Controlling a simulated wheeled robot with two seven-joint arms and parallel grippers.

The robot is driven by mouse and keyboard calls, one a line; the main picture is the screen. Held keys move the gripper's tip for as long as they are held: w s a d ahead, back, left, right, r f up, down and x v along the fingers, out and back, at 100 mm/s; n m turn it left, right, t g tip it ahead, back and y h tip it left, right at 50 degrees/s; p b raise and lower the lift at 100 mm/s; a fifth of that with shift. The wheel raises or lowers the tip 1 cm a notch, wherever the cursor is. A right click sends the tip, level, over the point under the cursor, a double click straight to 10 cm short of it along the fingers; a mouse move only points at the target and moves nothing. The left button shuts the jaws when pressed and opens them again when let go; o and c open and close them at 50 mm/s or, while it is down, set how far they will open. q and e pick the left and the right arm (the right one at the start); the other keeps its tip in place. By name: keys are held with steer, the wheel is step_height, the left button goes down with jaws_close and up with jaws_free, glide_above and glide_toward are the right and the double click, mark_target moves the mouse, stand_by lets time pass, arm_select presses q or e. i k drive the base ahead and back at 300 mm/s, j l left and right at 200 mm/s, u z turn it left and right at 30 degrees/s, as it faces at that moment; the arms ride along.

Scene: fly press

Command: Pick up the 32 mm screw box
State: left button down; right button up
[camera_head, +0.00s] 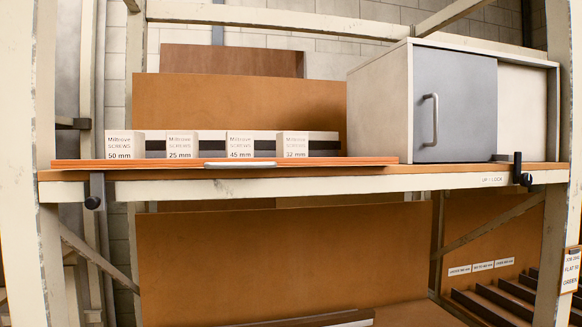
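The 32 mm screw box (292,145) is a small white box labelled "Millnove SCREWS 32 mm". It stands upright at the right end of a row of similar boxes on an orange board on the upper shelf. To its left stand the 45 mm box (240,145), the 25 mm box (182,145) and the 50 mm box (124,145). Neither of my grippers shows in the head view.
A cabinet with a grey sliding door (455,104) stands right of the boxes. The orange board (350,161) lies along the shelf's front edge (390,187), with a pale handle-like strip (240,164) in front. Black clamps (96,190) and (518,170) flank the shelf. Brown panels stand behind.

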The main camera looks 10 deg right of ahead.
mark_target(289, 144)
steer(key=j+z, duration=0.35)
steer(key=j, duration=0.45)
steer(key=j+z, duration=0.35)
steer(key=j, duration=0.45)
steer(key=k+j+z, duration=0.1)
steer(key=j+z, duration=0.2)
steer(key=j, duration=0.45)
